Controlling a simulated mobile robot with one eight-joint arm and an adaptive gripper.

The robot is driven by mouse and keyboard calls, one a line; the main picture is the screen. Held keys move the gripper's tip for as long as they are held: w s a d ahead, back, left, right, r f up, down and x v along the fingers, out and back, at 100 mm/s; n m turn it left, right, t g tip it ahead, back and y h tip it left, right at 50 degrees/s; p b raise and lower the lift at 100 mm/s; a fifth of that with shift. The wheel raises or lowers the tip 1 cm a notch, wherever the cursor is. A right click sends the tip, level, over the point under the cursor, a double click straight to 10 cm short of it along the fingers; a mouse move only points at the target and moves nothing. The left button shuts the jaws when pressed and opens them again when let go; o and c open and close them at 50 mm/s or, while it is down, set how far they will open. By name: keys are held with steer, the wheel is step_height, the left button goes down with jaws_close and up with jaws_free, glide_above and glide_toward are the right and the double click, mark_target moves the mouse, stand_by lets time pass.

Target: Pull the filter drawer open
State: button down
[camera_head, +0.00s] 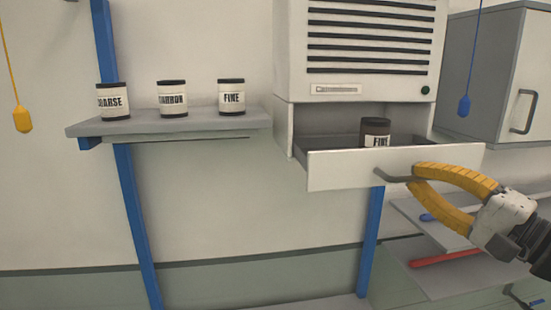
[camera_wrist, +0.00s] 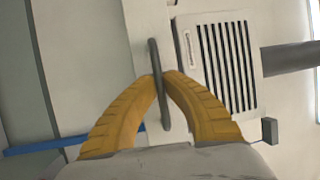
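The filter drawer (camera_head: 335,172) stands pulled out of the white vented unit (camera_head: 287,62). A dark jar with a white label reading FINE (camera_head: 376,135) is inside it, its lower part hidden by the drawer front. My gripper (camera_head: 414,176) has its yellow fingers at the dark drawer handle (camera_head: 384,177), on the right part of the front. In the wrist view the fingers (camera_wrist: 161,82) close from both sides on the handle bar (camera_wrist: 154,52). The drawer front (camera_wrist: 138,30) shows behind them.
A grey shelf (camera_head: 170,127) at left holds jars labelled COARSE (camera_head: 112,101), CARBON (camera_head: 172,99) and FINE (camera_head: 231,97). A grey cabinet (camera_head: 490,75) is at right. Lower shelves (camera_head: 440,275) with blue and red items lie below my gripper. Yellow (camera_head: 22,119) and blue (camera_head: 464,106) pulls hang on cords.

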steer(key=shift+s, duration=0.1)
steer(key=c, duration=1.5)
jaws_free()
